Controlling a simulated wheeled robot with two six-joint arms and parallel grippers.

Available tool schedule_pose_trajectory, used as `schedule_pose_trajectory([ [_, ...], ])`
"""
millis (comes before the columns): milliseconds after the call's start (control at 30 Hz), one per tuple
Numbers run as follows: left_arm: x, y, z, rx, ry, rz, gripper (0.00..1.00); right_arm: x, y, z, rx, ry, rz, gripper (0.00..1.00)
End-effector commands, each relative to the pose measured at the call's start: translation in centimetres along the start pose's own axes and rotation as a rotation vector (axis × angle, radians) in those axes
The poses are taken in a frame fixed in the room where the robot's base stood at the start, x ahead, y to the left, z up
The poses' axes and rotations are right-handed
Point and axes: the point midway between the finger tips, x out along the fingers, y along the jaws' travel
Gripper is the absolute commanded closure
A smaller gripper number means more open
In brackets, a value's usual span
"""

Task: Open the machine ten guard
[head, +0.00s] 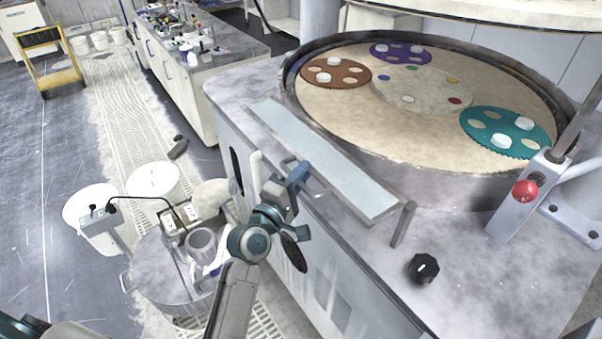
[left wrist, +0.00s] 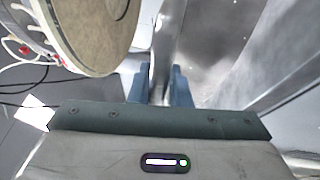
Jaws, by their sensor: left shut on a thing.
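The guard (head: 330,160) is a long, pale, see-through panel with a metal frame along the front edge of the polishing machine in the head view. It lies low and slanted beside the round basin, and a post (head: 403,225) stands at its near right end. My left gripper (head: 298,175) is at the guard's front side, near its middle, shut on the guard's handle. In the left wrist view the blue fingertips (left wrist: 161,88) stand on either side of a grey bar (left wrist: 166,50). The exact grip is partly hidden by the fingers. My right gripper is not in view.
The basin holds a tan platen (head: 335,100) with brown, purple and teal carriers. A round drum (head: 165,275) and white buckets stand left of my arm. A bench (head: 210,60) is behind.

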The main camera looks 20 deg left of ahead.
Motion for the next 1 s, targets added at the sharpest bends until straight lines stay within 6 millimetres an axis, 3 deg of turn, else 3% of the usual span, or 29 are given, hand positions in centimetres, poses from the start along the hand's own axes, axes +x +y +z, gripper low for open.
schedule_pose_trajectory([
  [33,0.2,1.4,0.0,-0.002,0.002,0.015,1.00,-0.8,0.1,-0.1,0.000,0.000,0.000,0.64],
  [200,0.7,3.0,0.2,-0.002,0.002,0.020,1.00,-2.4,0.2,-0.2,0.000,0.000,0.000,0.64],
  [500,0.8,3.0,0.2,-0.003,0.003,0.024,1.00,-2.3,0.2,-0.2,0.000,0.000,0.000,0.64],
  [533,0.8,3.0,0.2,-0.003,0.003,0.024,0.73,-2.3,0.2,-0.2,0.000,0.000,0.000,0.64],
  [567,0.8,3.0,0.2,-0.002,0.004,0.024,0.67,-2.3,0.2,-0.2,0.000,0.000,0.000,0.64],
  [1000,0.6,2.6,0.2,-0.002,0.001,0.014,0.66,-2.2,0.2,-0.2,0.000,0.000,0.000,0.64],
])
